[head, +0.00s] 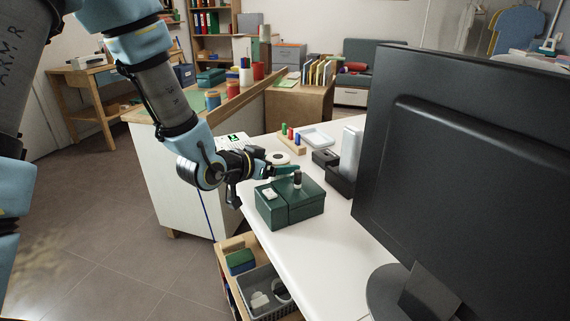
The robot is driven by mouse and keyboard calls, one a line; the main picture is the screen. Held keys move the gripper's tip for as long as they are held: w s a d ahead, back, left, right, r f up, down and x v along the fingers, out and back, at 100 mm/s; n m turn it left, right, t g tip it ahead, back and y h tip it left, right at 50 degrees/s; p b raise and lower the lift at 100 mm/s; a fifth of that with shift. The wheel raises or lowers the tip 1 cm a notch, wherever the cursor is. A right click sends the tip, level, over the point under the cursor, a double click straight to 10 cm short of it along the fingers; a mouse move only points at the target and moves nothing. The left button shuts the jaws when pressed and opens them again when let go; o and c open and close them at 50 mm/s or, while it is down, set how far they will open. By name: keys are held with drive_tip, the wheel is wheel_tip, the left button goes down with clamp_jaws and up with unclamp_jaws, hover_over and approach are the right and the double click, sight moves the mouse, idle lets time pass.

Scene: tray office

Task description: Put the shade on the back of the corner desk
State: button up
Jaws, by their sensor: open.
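My gripper (272,163) is open just above the far left part of a dark green box (290,208) on the white desk (300,260). Its fingertips are small and partly merge with the box behind them, so I cannot tell whether they touch anything. A small white piece (269,193) and a short dark and white cylinder (297,181) are on the box top. I cannot make out any thing that is clearly the shade. I take the white desk with the monitor as the corner desk; the monitor hides part of it.
A large black monitor (460,150) fills the right side. Behind the box are a white tape roll (278,158), a rack of coloured pegs (291,139), a pale tray (316,137) and dark holders (340,180). Below the left edge is a grey basket (268,292). The front desktop is clear.

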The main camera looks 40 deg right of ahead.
drive_tip(key=v, duration=0.9)
drive_tip(key=shift+a, duration=0.2)
drive_tip(key=w+a+f+n+t+y, duration=0.1)
drive_tip(key=w+a+n+t+y, duration=0.2)
drive_tip(key=w+a, duration=0.4)
drive_tip(key=w+a+f+n+t+y, duration=0.1)
drive_tip(key=w+a+f+n+y, duration=0.25)
drive_tip(key=a, duration=0.55)
drive_tip(key=s+a+r+n+g+y, duration=0.1)
drive_tip(key=s+a+n+g+y, duration=0.1)
drive_tip(key=a, duration=0.9)
drive_tip(key=s+a+r+n+g+y, duration=0.1)
drive_tip(key=s+a+n+g+y, duration=0.1)
drive_tip(key=a+n, duration=0.4)
drive_tip(key=s+a+y, duration=0.1)
drive_tip(key=a+y, duration=0.1)
drive_tip(key=a, duration=0.3)
drive_tip(key=shift+s+r+g, duration=0.15)
drive_tip(key=shift+r+g, duration=0.15)
drive_tip(key=shift+g, duration=0.1)
drive_tip(key=shift+a+y, duration=0.1)
drive_tip(key=shift+y, duration=0.15)
wheel_tip(320, 180, up, 13)
drive_tip(key=p, duration=1.3)
drive_tip(key=shift+r, duration=0.2)
